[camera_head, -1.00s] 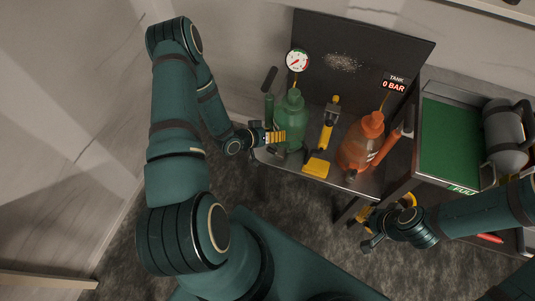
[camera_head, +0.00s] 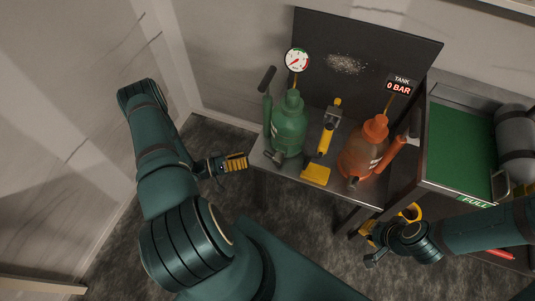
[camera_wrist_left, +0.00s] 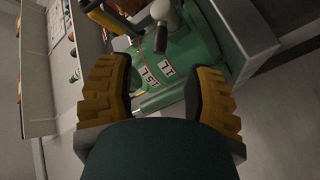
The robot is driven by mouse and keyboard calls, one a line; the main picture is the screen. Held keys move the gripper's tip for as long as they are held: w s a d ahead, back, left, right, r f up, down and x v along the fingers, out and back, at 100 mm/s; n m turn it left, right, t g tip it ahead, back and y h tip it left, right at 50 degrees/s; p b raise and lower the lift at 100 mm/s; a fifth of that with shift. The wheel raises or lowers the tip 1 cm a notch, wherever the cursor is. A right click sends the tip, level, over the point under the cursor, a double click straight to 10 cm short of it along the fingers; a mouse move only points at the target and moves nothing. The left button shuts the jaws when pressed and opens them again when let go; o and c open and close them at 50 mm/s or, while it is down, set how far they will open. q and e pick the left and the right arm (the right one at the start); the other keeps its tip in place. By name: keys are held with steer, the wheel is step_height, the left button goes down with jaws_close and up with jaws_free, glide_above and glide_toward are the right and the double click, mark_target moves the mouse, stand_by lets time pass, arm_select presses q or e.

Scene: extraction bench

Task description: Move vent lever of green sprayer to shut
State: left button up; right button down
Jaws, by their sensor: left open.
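The green sprayer (camera_head: 288,130) stands upright at the left end of the bench, with a pump handle at its left. A small grey fitting with a dark lever (camera_head: 276,157) sits low on its front. In the left wrist view the green sprayer (camera_wrist_left: 190,60) lies beyond the fingers, and the dark lever (camera_wrist_left: 160,38) hangs from a pale round knob. My left gripper (camera_head: 236,162) is open and empty, left of the bench and apart from the sprayer; its ridged yellow fingers (camera_wrist_left: 158,95) frame the sprayer's label. My right gripper (camera_head: 368,236) is low, in front of the bench; its fingers are unclear.
An orange sprayer (camera_head: 362,150) stands to the right on the bench (camera_head: 262,160), with a yellow-based pump tool (camera_head: 316,174) between the sprayers. A dial gauge (camera_head: 297,60) and a "0 BAR" tank display (camera_head: 399,86) are behind. A green-topped tray (camera_head: 455,145) stands right. Floor at left is free.

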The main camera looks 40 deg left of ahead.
mark_target(267, 154)
arm_select(q)
steer(key=x, duration=0.8)
steer(key=shift+w+d+b, duration=0.2)
steer(key=shift+w+b, duration=0.1)
jaws_close()
